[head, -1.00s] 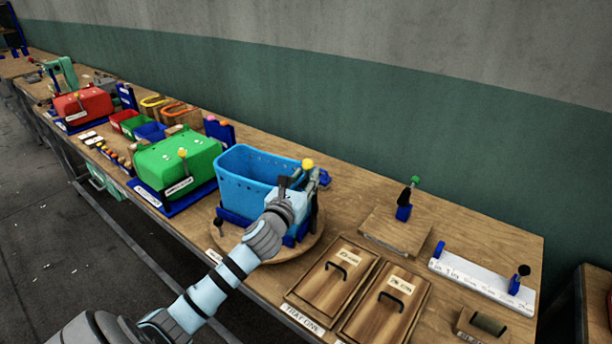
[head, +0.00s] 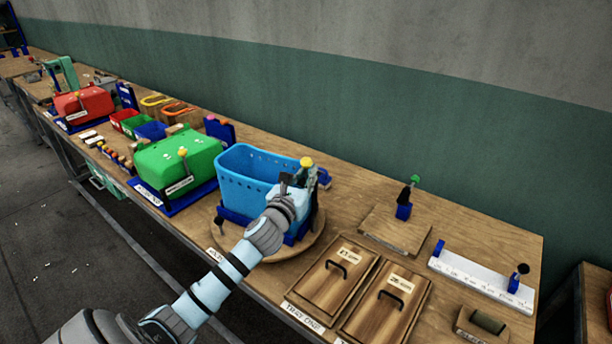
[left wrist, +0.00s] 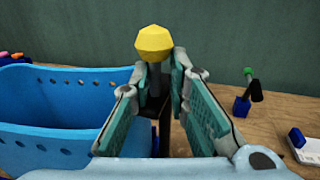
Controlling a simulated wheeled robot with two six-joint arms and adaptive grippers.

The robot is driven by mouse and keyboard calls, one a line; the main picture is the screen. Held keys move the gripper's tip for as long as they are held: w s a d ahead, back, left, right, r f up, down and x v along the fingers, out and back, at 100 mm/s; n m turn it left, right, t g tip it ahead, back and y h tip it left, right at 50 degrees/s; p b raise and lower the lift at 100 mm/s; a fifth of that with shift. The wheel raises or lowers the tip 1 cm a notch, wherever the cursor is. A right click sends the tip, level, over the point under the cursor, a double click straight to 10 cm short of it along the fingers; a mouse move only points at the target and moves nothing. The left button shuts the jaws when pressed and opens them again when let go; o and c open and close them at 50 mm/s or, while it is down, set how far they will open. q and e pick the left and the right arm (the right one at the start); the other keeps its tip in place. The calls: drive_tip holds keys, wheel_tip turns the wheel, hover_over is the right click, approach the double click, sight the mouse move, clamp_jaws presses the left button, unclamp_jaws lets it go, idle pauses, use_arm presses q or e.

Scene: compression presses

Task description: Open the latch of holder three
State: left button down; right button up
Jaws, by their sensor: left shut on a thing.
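A blue perforated bin (head: 245,185) sits in a dark blue holder (head: 236,216) on a round wooden board (head: 285,250). It also shows at the left of the left wrist view (left wrist: 55,110). A latch lever with a yellow knob (head: 305,161) stands at the bin's right side; the knob shows top centre in the left wrist view (left wrist: 155,43). My left gripper (left wrist: 155,90) is shut on the lever below the knob, one finger on each side. The gripper and wrist hide the lever's lower part. I cannot read a holder number. My right gripper is not in view.
A green press (head: 180,165) with a yellow-knobbed lever stands left of the bin. Two lidded wooden trays (head: 335,275) lie to the front right. A green-knobbed lever (head: 408,195) and a white rail (head: 480,278) stand farther right. The wall runs behind the bench.

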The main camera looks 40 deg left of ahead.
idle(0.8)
use_arm(q)
drive_tip(key=c, duration=1.7)
unclamp_jaws()
drive_tip(key=v, duration=1.2)
drive_tip(key=shift+s, duration=0.1)
